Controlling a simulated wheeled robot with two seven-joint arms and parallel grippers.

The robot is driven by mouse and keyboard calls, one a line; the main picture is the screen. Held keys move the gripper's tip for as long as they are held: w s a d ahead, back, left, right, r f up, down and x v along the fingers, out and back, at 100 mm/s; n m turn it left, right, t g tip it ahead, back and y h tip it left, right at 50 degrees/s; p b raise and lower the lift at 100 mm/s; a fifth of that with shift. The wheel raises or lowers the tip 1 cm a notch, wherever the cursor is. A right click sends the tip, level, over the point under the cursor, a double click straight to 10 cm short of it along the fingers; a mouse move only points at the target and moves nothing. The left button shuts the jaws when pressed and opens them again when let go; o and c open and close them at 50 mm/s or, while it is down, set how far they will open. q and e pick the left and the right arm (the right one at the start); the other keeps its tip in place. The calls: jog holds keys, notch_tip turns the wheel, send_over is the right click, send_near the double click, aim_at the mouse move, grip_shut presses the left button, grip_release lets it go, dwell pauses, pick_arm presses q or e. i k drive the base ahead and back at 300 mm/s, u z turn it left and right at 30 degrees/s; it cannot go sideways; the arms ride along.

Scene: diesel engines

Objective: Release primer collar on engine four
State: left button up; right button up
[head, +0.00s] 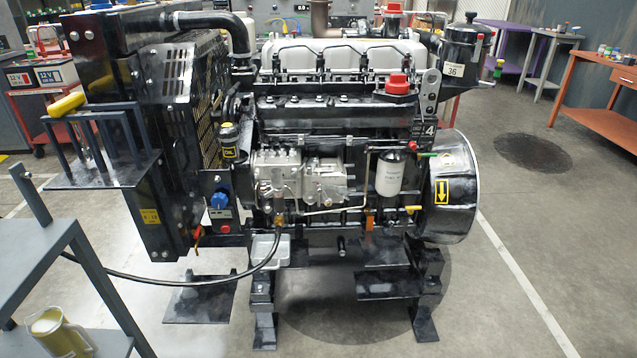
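A black and grey diesel engine (345,165) stands on a black stand in the middle of the head view. A white fuel filter (390,174) hangs on the near side. A small red knob (412,146) and a green-tipped part sit just above and right of the filter. I cannot tell for certain which part is the primer collar, or whether it is locked or released. A silver injection pump (298,176) is left of the filter. Neither of my grippers is in view.
A grey cart (40,258) with a yellowish jug (58,332) on its lower shelf stands at the front left. A black hose (165,282) runs from the engine to the left. A drip tray (268,250) sits below the pump. The floor at front right is clear.

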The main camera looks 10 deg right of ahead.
aim_at(273, 190)
jog(key=u, duration=0.6)
jog(key=i, duration=1.05)
jog(key=u, duration=0.25)
